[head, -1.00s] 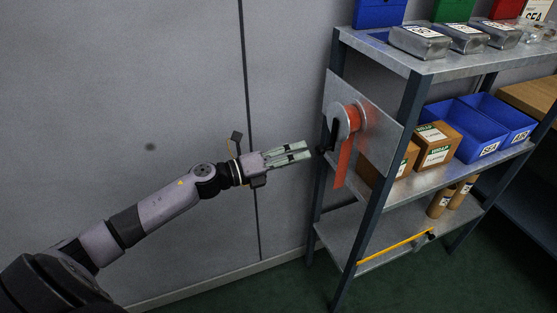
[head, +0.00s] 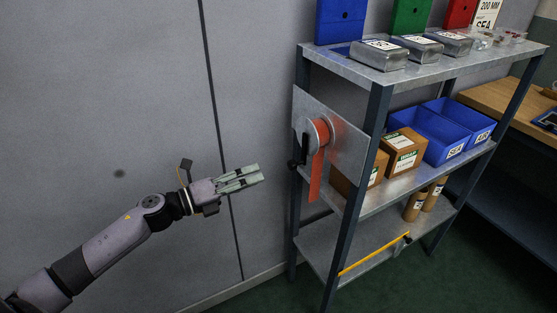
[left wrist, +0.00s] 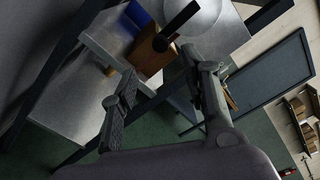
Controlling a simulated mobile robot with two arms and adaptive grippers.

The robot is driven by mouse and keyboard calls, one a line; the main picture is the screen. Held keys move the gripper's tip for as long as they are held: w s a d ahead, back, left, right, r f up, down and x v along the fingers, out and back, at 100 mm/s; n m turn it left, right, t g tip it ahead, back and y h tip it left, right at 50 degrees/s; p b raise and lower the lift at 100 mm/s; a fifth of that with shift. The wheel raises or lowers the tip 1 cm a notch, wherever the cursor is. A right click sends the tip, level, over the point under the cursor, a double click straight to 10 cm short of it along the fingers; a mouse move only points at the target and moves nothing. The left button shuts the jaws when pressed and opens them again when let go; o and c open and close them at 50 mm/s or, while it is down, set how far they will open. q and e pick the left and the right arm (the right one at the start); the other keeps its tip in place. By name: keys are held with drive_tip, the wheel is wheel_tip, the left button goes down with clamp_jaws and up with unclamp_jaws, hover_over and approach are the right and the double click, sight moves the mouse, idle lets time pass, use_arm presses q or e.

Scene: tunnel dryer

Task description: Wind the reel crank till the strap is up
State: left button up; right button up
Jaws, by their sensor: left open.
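The reel (head: 318,132) is a round metal drum with orange strap on it, fixed to a metal plate (head: 345,150) on the side of the shelf rack. The orange strap (head: 316,178) hangs down from the reel. The black crank (head: 298,152) is at the reel's left, its handle end low. My left gripper (head: 258,174) is left of the crank, open and apart from it. In the left wrist view the gripper (left wrist: 165,100) shows two spread fingers with nothing between them; the drum (left wrist: 192,18) and black crank arm (left wrist: 180,20) are beyond. My right gripper is in neither view.
The rack holds metal tins (head: 378,54) on top, brown boxes (head: 402,152) and blue bins (head: 440,135) in the middle. A yellow bar (head: 375,254) lies along the lower shelf. A wooden-topped bench (head: 500,98) stands at right.

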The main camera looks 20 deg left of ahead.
use_arm(q)
drive_tip(key=n, duration=0.1)
drive_tip(key=n+y+p, duration=0.1)
drive_tip(key=n+p, duration=0.4)
drive_tip(key=n, duration=1.3)
approach(289, 166)
drive_tip(key=shift+t, duration=0.4)
drive_tip(key=x, duration=0.5)
drive_tip(key=p+x, duration=0.1)
drive_tip(key=x, duration=0.4)
drive_tip(key=shift+d+f, duration=0.25)
drive_tip(key=shift+d, duration=0.05)
drive_tip(key=shift+c, duration=0.5)
clamp_jaws()
